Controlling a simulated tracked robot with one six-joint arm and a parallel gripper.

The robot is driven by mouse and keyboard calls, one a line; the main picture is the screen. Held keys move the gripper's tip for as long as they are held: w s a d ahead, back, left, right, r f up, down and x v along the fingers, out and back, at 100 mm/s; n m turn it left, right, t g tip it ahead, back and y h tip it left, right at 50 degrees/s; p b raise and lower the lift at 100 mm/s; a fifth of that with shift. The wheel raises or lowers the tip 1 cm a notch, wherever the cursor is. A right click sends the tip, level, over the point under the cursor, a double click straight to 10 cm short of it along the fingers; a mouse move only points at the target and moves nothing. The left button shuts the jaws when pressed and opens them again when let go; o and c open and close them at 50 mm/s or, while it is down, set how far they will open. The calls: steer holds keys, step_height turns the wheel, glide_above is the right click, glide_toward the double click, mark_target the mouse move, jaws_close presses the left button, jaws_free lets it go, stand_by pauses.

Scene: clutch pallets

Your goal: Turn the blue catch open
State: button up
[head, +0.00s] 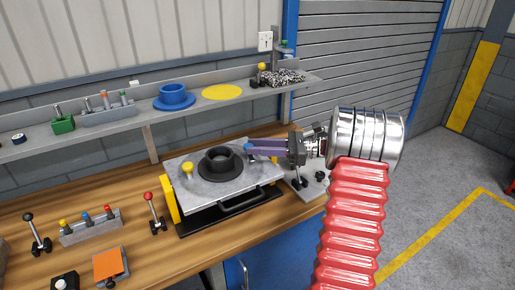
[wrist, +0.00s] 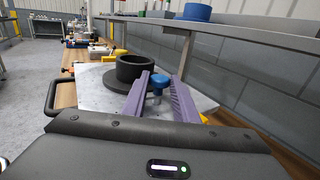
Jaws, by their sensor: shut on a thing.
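The blue catch (head: 248,144) is a round knob at the right back of a grey metal plate (head: 185,190) on the bench. In the wrist view the blue catch (wrist: 157,83) stands upright between two purple fingers. My gripper (head: 252,149) reaches in from the right, low over the plate. My gripper (wrist: 160,90) is shut on the blue catch, with a finger on each side. The lower part of the catch is partly hidden, and its exact turn is hard to tell. A yellow catch (head: 187,168) stands at the plate's left.
A black ring hub (head: 218,160) stands on the plate, left of my fingers. A black handle (head: 243,201) is at its front. A red-knobbed lever (head: 151,206) stands to the left. The shelf above holds a blue flanged ring (head: 173,97) and a yellow disc (head: 222,92).

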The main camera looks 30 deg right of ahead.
steer(key=shift+w+d+n+g+y, duration=0.15)
steer(key=shift+n+g+y, duration=0.35)
steer(key=shift+g, duration=0.25)
steer(key=shift+w+n+g+y, duration=0.1)
steer(key=shift+n+g+y, duration=0.3)
steer(key=shift+n+g, duration=0.3)
steer(key=o, duration=1)
steer(key=v, duration=0.7)
steer(key=shift+d, duration=0.25)
